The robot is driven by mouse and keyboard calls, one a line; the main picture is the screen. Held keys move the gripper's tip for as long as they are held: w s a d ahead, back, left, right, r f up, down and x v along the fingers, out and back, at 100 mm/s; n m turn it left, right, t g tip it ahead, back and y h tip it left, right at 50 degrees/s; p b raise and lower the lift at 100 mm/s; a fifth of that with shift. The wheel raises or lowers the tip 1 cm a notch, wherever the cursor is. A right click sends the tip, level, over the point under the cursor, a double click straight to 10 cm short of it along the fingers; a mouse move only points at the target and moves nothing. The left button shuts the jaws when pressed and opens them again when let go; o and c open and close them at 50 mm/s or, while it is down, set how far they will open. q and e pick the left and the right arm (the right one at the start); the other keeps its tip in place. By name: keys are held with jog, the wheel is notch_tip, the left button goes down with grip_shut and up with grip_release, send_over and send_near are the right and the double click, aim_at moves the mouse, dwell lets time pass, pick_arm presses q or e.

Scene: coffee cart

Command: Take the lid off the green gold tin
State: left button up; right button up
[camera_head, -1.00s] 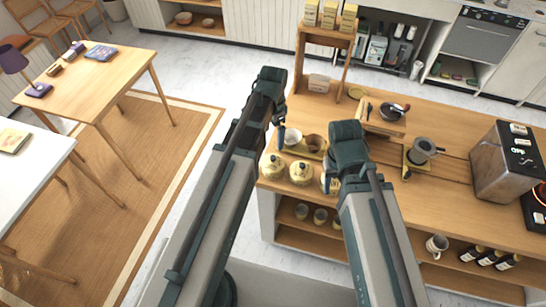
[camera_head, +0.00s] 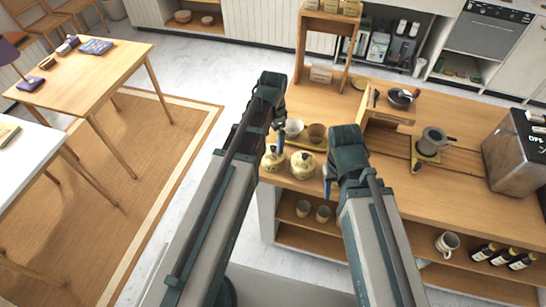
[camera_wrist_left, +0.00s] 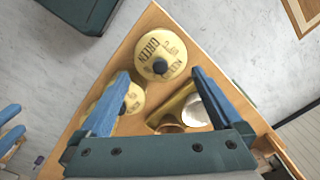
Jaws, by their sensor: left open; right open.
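The green gold tin (camera_wrist_left: 152,42) shows in the left wrist view, a round yellow-gold tin lettered "GREEN". Its lid has a dark knob (camera_wrist_left: 160,66). In the head view it appears to be the left tin (camera_head: 272,160), near the cart's front left corner. My left gripper (camera_wrist_left: 160,72) is open above the tins, its fingers spread on either side of the knob in the picture, with nothing between them. It also shows in the head view (camera_head: 278,138). My right gripper (camera_head: 328,188) is open and empty near the cart's front edge, to the right of the tins.
A second gold tin (camera_head: 302,165) stands right beside it, partly behind a left finger in the wrist view. A yellow tray with a white cup (camera_head: 294,127) and a brown cup (camera_head: 317,131) lies behind. A grinder-like pot (camera_head: 433,140) and a metal machine (camera_head: 515,155) stand further right.

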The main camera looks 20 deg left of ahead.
aim_at(273, 147)
pick_arm(q)
jog(key=shift+f+b, duration=2.6)
jog(key=shift+b, duration=0.05)
jog(key=shift+r, duration=0.1)
jog(key=c, duration=1.1)
jog(key=shift+s, duration=0.1)
